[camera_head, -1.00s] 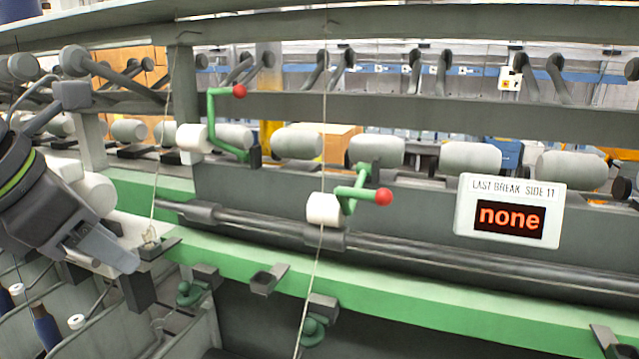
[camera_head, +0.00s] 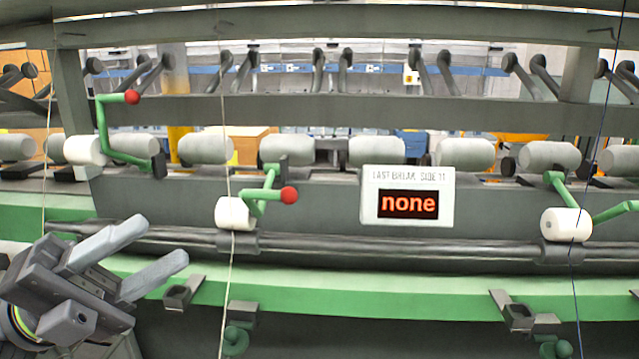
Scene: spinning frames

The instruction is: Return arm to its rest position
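My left gripper (camera_head: 150,258) is at the lower left of the head view, in front of the green rail of the spinning frame. Its two grey fingers point up and to the right, with a clear gap between them and nothing in the gap. My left arm comes in from the lower left corner. My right arm and gripper are not in view.
The spinning frame's green rail (camera_head: 400,290) runs across the view. Green handles with red knobs (camera_head: 289,195) and white rollers (camera_head: 236,213) stand above it. Threads (camera_head: 228,130) hang vertically. A sign (camera_head: 407,197) reads "LAST BREAK SIDE 11" and "none".

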